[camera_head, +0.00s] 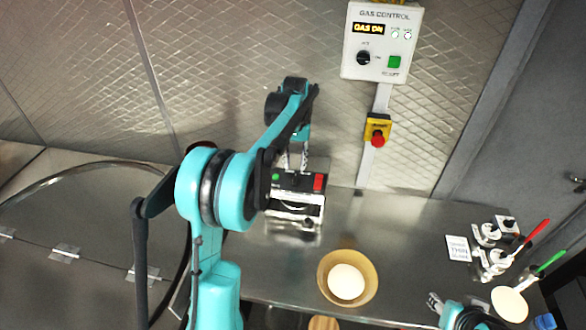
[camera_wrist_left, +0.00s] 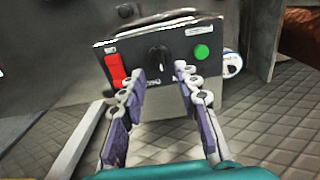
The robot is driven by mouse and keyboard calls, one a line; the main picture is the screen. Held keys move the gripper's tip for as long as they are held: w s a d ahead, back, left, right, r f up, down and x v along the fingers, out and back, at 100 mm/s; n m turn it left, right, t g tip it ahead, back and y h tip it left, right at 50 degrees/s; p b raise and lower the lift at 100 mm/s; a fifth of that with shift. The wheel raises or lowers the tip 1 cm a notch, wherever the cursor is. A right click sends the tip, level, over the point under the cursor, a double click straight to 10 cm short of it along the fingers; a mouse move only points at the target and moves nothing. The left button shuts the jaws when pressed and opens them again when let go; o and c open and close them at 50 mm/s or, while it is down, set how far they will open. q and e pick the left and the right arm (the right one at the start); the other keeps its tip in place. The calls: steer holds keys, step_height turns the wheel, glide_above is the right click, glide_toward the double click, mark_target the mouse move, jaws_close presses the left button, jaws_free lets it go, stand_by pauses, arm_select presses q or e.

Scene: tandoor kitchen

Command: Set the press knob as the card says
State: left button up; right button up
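The press (camera_head: 296,200) is a dark box on the steel counter, with a red switch and a green button on its panel. In the left wrist view its black knob (camera_wrist_left: 158,60) sits mid-panel, between the red switch (camera_wrist_left: 115,69) and the green button (camera_wrist_left: 201,52). My left gripper (camera_wrist_left: 161,74) is open, its fingertips either side of the knob in that view; I cannot tell if they touch it. In the head view the left gripper (camera_head: 296,158) is over the press and the knob is hidden. A white card (camera_head: 458,248) lies at right, its text unreadable. My right gripper (camera_head: 435,303) is partly in view, low right.
A bowl with a white dough ball (camera_head: 346,282) stands right of the press. Cups and red- and green-handled tools (camera_head: 492,262) crowd the right end. A gas control box (camera_head: 382,42) and emergency stop (camera_head: 377,136) are on the wall. The counter between press and card is clear.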

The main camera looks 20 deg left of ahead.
mark_target(295, 177)
arm_select(q)
step_height(295, 177, down, 6)
steer(key=shift+r+b, duration=0.1)
steer(key=shift+b, duration=0.25)
jaws_close()
